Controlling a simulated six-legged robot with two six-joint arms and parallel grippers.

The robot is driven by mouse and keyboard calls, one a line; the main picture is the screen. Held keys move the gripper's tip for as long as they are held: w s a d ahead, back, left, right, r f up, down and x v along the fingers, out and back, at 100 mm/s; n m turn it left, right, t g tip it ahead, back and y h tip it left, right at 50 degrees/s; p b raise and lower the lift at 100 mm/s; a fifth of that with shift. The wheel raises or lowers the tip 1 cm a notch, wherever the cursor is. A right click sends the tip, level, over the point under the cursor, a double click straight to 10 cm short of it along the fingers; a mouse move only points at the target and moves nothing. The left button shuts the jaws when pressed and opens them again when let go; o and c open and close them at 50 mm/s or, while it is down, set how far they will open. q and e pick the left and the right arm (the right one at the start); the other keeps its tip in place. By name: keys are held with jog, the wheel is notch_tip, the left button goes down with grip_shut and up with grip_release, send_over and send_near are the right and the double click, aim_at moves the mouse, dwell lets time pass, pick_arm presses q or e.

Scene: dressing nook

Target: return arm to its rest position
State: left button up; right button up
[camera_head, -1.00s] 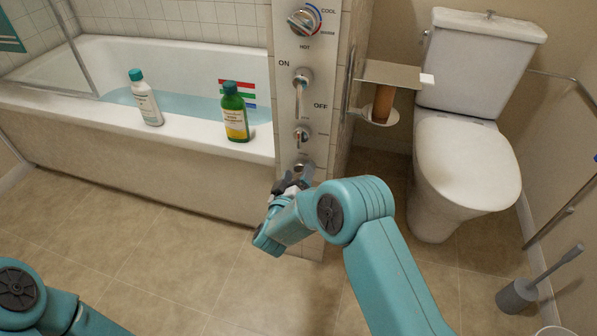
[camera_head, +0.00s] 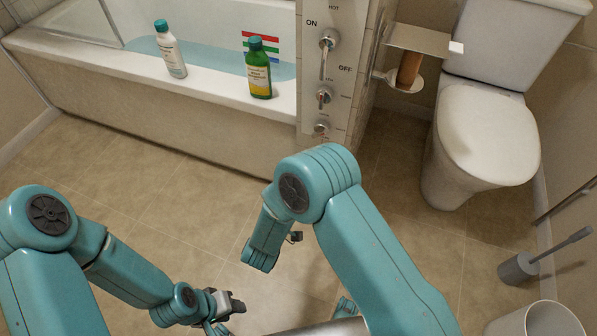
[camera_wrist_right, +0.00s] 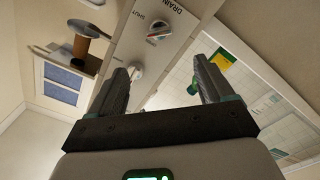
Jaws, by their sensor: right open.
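My right arm (camera_head: 335,205) is folded back in front of the control panel in the head view, and its gripper is mostly hidden there. In the right wrist view the right gripper (camera_wrist_right: 163,82) is open and empty, its two dark fingers wide apart. The panel (camera_wrist_right: 185,15) with a drain knob (camera_wrist_right: 160,30) shows beyond the fingers, apart from them. My left arm comes in from the left, and its gripper (camera_head: 228,306) hangs low over the floor. Its jaw opening is too unclear to tell.
The bathtub (camera_head: 150,105) bears a white bottle (camera_head: 171,52) and a green bottle (camera_head: 259,72) on its rim. The panel (camera_head: 333,85) stands at its end. A toilet (camera_head: 480,140), toilet brush (camera_head: 520,267) and bin (camera_head: 540,322) stand right. Floor (camera_head: 170,185) before the tub is clear.

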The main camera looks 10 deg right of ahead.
dwell(0.3)
jog(key=d+f+m+g+h, duration=0.1)
jog(key=d+f+m+g, duration=0.15)
jog(key=d, duration=1.05)
jog(key=s+d+f+g+y, duration=0.25)
jog(key=f+y, duration=0.25)
jog(key=f, duration=0.3)
jog(key=s+a+f+g+y, duration=0.3)
jog(key=s+a+g+y, duration=0.3)
jog(key=s, duration=0.5)
jog(key=s+a+f+g+y, duration=0.3)
jog(key=s+a+y, duration=0.1)
jog(key=s+a, duration=0.5)
notch_tip(320, 180, up, 26)
jog(key=s+d+m+p, duration=0.1)
jog(key=p, duration=2.4)
jog(key=shift+s+d+f+g+p, duration=0.2)
jog(key=shift+s+f+g+p, duration=0.05)
jog(key=shift+g+p, duration=0.05)
